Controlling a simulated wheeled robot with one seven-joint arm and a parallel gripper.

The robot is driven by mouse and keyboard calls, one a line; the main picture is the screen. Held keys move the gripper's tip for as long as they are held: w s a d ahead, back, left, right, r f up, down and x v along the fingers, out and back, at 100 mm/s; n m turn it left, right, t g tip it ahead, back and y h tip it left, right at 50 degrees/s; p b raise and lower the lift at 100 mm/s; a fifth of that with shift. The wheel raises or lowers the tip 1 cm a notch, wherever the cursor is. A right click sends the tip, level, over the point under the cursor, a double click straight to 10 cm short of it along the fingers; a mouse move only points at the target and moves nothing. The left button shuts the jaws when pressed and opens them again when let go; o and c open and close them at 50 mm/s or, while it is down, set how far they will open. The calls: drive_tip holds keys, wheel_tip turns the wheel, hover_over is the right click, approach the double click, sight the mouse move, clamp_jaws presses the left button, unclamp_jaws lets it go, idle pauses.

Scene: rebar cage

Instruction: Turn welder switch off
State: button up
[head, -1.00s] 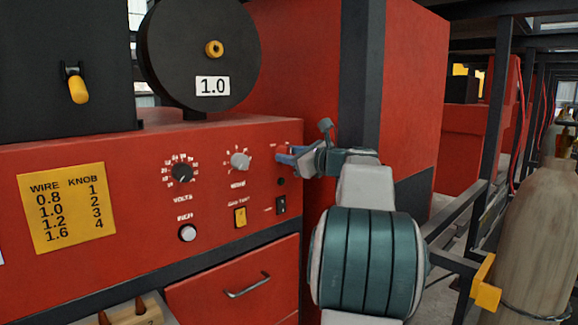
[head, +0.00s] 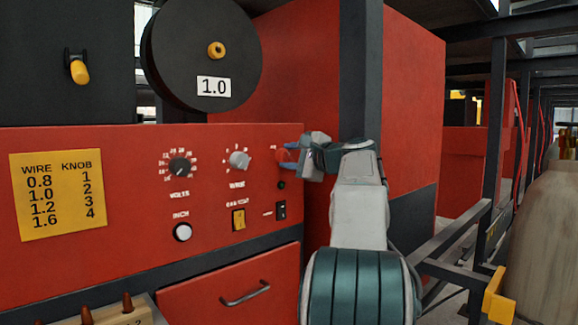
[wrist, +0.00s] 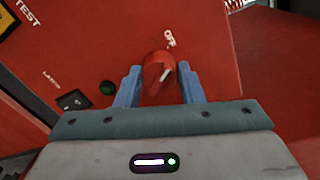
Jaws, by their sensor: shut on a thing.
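The welder's red panel (head: 90,240) fills the left and middle of the head view. The welder switch is a red rotary knob with a white pointer line, seen in the wrist view (wrist: 158,75); part of it shows in the head view (head: 282,155). An "OFF" mark (wrist: 170,37) is printed above it, slightly to its right. The white line points up and right, near that mark. My gripper (head: 290,156) is at the panel's upper right, its blue fingers on both sides of the knob; it also shows in the wrist view (wrist: 160,88). It is shut on the knob.
A volts knob (head: 180,166), a grey wire knob (head: 239,160), an inch button (head: 183,232), a yellow gas test switch (head: 238,219) and a black rocker switch (head: 281,210) sit nearby. A gas cylinder (head: 545,240) and metal frame stand at right.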

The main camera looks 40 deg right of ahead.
drive_tip(key=shift+n+b, duration=0.55)
drive_tip(key=shift+n, duration=0.35)
drive_tip(key=shift+r, duration=0.1)
drive_tip(key=o, duration=1)
drive_tip(key=shift+a, duration=0.1)
drive_tip(key=shift+s, duration=0.1)
